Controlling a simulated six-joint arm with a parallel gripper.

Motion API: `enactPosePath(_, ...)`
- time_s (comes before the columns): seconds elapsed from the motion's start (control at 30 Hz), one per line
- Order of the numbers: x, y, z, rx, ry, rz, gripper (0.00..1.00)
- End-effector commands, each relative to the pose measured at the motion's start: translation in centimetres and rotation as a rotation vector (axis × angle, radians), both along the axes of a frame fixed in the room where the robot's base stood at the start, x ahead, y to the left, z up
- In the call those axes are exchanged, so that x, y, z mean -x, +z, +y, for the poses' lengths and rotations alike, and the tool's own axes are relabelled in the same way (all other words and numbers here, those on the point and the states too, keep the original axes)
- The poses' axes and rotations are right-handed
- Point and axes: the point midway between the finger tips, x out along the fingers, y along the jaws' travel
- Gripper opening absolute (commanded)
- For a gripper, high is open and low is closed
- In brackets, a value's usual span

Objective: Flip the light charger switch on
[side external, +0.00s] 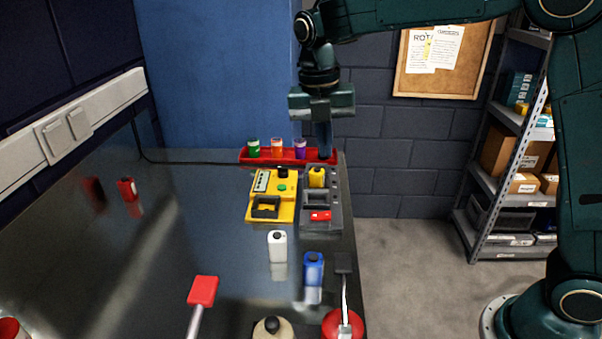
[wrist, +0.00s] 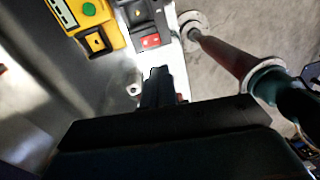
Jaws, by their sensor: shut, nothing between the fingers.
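Two charger-like units stand side by side on the dark bench. The yellow unit (side external: 257,189) has a green button and a black socket-like part; it also shows in the wrist view (wrist: 112,34). The grey unit (side external: 334,205) holds a yellow block (side external: 317,177) and has a red switch (side external: 320,215), also seen in the wrist view (wrist: 151,41). I cannot tell which unit is the light charger, nor the switch's position. My gripper (side external: 325,154) is shut and empty, pointing down above the bench's far right end, behind the grey unit. Its fingers (wrist: 158,72) show in the wrist view.
A red tray (side external: 270,161) with several coloured bottles lies behind the units, close to my fingers. A white bottle (side external: 277,246) and a blue bottle (side external: 313,270) stand in front. Red-headed tools lie nearer. The bench's left side is mostly clear.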

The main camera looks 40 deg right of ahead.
Motion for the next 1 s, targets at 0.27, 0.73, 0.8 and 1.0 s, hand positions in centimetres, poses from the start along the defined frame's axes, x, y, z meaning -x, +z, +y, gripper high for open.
enactPosePath(0.27,-0.5,-0.5,0.4,-0.002,0.057,0.018,0.00)
enactPosePath(0.73,-0.4,-1.0,0.3,-0.002,0.057,0.020,0.00)
enactPosePath(0.8,-0.4,-1.5,0.2,-0.001,0.056,0.019,0.00)
enactPosePath(1.0,-0.2,-3.6,0.0,-0.001,0.054,0.021,0.00)
